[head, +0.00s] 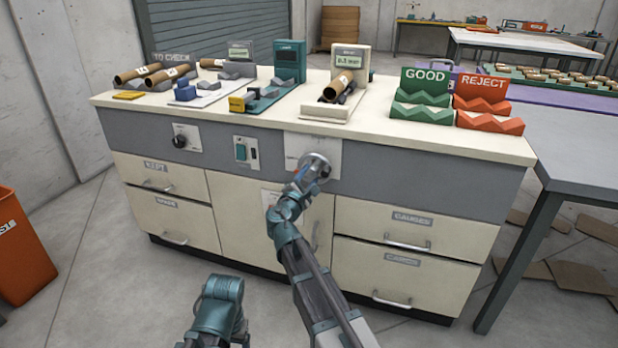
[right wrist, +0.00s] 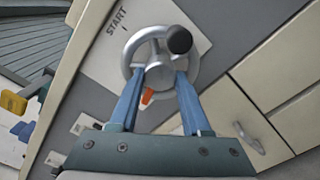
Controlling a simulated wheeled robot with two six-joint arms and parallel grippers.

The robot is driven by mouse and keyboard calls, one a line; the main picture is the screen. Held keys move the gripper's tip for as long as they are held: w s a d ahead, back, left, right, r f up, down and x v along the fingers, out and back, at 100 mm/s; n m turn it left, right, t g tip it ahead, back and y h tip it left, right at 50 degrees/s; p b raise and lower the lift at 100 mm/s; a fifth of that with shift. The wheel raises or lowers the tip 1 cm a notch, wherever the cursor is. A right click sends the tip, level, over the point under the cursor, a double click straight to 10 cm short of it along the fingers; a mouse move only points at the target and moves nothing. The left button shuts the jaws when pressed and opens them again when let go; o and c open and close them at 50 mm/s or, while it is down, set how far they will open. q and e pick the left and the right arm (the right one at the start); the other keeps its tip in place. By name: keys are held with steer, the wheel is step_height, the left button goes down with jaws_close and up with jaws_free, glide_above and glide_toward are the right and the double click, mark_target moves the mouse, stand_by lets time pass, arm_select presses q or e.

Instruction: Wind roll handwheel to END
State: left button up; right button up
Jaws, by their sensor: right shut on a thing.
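The roll handwheel (head: 314,167) is a silver ring on a white plate on the cabinet's grey front panel. In the right wrist view the handwheel (right wrist: 129,57) shows its spokes, a hub and a black knob (right wrist: 179,40) at the upper right of the rim. The plate (right wrist: 105,55) reads START; I cannot see an END mark. An orange pointer (right wrist: 147,96) shows below the hub. My right gripper (head: 305,180) is at the wheel, its blue fingers (right wrist: 160,82) shut on the hub. My left arm shows at the bottom of the head view, but its gripper is not visible.
A black knob (head: 179,141) and a switch (head: 242,152) are on the same panel to the left. Drawers with handles lie below. Cardboard tubes, gauges and GOOD (head: 424,84) and REJECT (head: 482,92) racks stand on the worktop. An orange bin (head: 22,245) is at the left.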

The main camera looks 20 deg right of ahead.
jaws_close()
steer(key=shift+m, duration=1.6)
steer(key=o, duration=0.9)
jaws_free()
steer(key=v, duration=1.4)
steer(key=shift+w, duration=0.1)
